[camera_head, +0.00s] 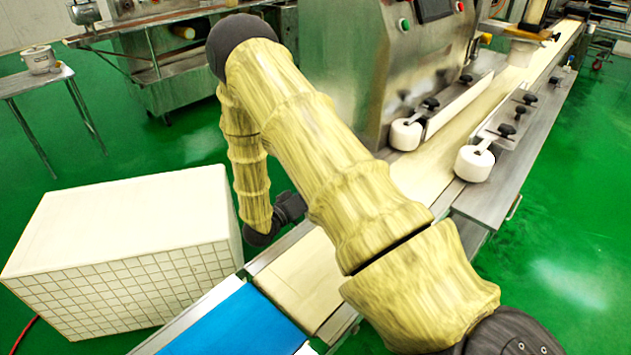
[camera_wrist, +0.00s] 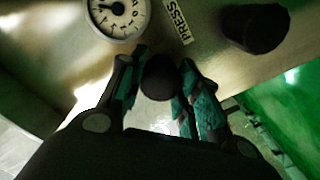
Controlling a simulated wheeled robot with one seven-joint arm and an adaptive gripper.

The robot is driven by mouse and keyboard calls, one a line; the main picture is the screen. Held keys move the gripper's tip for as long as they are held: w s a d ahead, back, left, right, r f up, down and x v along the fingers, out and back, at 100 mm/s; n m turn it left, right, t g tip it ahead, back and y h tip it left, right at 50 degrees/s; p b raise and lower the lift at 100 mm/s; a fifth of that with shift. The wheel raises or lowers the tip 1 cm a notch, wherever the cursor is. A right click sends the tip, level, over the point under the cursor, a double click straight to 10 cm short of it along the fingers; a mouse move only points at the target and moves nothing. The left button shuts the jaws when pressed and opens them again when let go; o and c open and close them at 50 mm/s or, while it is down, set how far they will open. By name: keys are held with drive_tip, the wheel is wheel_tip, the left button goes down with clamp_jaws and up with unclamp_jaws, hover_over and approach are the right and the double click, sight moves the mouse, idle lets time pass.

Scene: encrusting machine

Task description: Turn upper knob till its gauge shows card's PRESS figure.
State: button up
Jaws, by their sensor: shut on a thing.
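In the wrist view my gripper (camera_wrist: 160,82) has its two fingers closed on either side of a dark round knob (camera_wrist: 160,77). A white dial gauge (camera_wrist: 118,12) with black marks is above and left of this knob, cut by the top edge. Its needle reading is too small and dark to tell. A pale label reading PRESS (camera_wrist: 177,20) is on the metal panel above the knob; no figure is legible on it. A second, larger dark knob (camera_wrist: 257,27) is at the upper right, clear of the fingers. In the head view my arm hides the gripped knob and the gauge.
The steel machine (camera_head: 355,65) stands behind my arm in the head view, with a long conveyor (camera_head: 435,155) beside it. Green floor is open at the right.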

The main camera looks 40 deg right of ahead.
drive_tip(key=n+p, duration=0.4)
drive_tip(key=shift+r, duration=0.2)
drive_tip(key=shift+w+f+n+p, duration=0.1)
drive_tip(key=shift+f+n+p, duration=0.1)
drive_tip(key=shift+n+p, duration=1.8)
drive_tip(key=shift+n+b, duration=0.5)
drive_tip(key=shift+n, duration=0.1)
drive_tip(key=o, duration=0.7)
drive_tip(key=shift+o, duration=0.2)
drive_tip(key=shift+a+f, duration=0.1)
drive_tip(key=shift+a, duration=0.05)
drive_tip(key=s+a, duration=0.1)
drive_tip(key=a, duration=1)
drive_tip(key=shift+a, duration=0.35)
